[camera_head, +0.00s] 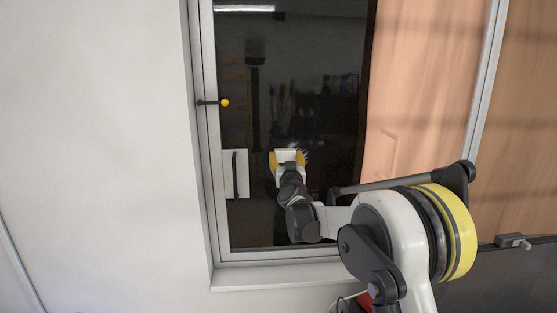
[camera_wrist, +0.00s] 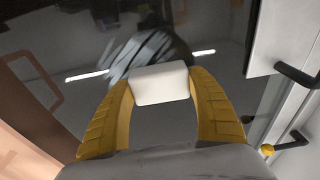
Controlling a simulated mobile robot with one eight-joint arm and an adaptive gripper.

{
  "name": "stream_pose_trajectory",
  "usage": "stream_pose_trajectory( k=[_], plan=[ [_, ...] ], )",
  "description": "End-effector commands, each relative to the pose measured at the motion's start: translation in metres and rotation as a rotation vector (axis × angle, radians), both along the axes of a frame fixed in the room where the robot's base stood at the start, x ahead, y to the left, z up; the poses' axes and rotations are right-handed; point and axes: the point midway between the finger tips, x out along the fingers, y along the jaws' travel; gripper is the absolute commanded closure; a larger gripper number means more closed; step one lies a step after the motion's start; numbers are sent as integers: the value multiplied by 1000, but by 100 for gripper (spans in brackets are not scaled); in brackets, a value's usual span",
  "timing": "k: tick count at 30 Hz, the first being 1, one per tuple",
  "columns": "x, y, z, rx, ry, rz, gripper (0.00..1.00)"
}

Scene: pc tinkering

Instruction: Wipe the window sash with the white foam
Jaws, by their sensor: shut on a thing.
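The white foam (camera_wrist: 160,82) is a small block pinched between the two yellow fingers of my gripper (camera_wrist: 160,90) in the wrist view. In the head view the foam (camera_head: 287,154) shows small and pale at the end of my gripper (camera_head: 287,160). The window sash (camera_head: 209,130) has a pale frame around dark, reflecting glass (camera_head: 300,100). My gripper is in front of the lower middle of the glass. I cannot tell whether the foam touches it. A grey-white blurred patch shows behind the foam in the wrist view.
A white plate with a dark bar handle (camera_head: 235,175) is left of my gripper. A dark lever with a yellow knob (camera_head: 225,102) sticks out from the sash frame above it. A pale sill (camera_head: 270,277) runs below. An orange-brown panel (camera_head: 415,100) is at right.

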Motion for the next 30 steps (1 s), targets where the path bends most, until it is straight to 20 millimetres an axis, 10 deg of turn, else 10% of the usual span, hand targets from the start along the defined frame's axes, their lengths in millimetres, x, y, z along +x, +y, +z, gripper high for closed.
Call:
stream_pose_trajectory(
  k=[30],
  plan=[
    [-1, -67, 0, -2, 0, -2, 76]
  ],
)
